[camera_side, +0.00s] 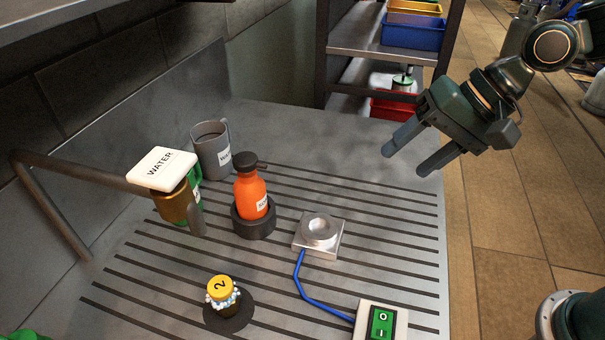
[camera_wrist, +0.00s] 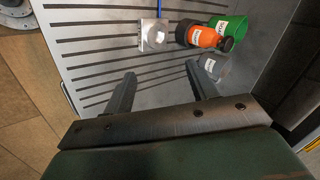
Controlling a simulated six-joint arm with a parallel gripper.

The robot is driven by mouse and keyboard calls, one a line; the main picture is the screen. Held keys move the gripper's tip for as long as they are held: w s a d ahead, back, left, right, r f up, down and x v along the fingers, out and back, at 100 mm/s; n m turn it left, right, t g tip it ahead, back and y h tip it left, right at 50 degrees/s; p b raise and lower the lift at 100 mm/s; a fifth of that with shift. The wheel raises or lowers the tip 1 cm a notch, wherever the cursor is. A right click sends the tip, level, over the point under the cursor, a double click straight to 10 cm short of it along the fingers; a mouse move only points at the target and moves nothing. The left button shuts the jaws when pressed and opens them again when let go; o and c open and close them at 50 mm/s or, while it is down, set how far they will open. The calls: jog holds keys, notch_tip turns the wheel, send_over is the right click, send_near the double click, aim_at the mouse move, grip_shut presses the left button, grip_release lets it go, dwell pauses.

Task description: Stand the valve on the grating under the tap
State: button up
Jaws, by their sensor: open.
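No thing here is plainly marked as the valve. A small brass piece with a yellow cap marked 2 (camera_side: 222,296) and a blue-and-white beaded collar stands upright on a dark disc (camera_side: 230,322) at the front; I cannot tell whether it is the valve. The tap (camera_side: 196,222) is a bent pipe from the left, with a white WATER block (camera_side: 162,167) above a brass body. The slotted steel grating (camera_side: 390,262) lies beneath it. My gripper (camera_side: 407,160) is open and empty above the grating's right side; it also shows in the wrist view (camera_wrist: 160,72).
An orange bottle (camera_side: 250,196) stands in a black ring holder (camera_side: 254,226). A grey mug (camera_side: 211,156) and a green container (camera_side: 196,183) are behind. A metal plate (camera_side: 303,242) joins by blue cable to a switch box (camera_side: 366,318).

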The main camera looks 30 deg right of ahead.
jog(key=s+d+r+n+h, duration=0.1)
jog(key=s+d+n+h, duration=0.1)
jog(key=s+d, duration=0.5)
jog(key=s+d+r+n+t+h, duration=0.1)
jog(key=s+d+r+n+h, duration=0.1)
jog(key=s+d, duration=0.5)
jog(key=shift+s+d+r+n+h, duration=0.15)
jog(key=shift+d+n+h, duration=0.45)
jog(key=shift+n, duration=0.1)
